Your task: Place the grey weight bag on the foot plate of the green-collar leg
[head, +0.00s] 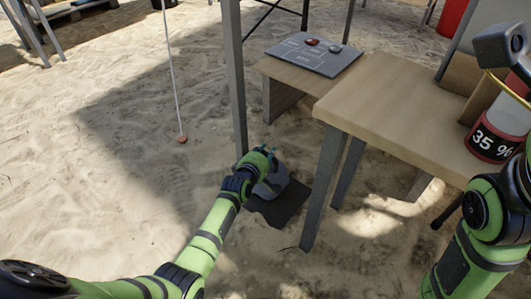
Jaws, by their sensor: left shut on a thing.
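The grey weight bag (272,187) is in my left gripper (262,166), low over the sand beside the foot of a grey upright leg (236,80). My gripper is shut on its upper part and hides some of it. A dark flat patch (288,207) lies just below and right of the bag; it looks like a foot plate, but I cannot tell whether the bag touches it. I see no green collar on the leg.
A wooden table (385,95) stands right of the bag, its front leg (322,185) close by. A low bench with a grey board (314,54) is behind. A red-and-white container (495,135) stands on the table. A cord with an orange weight (182,139) hangs left. Open sand lies left.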

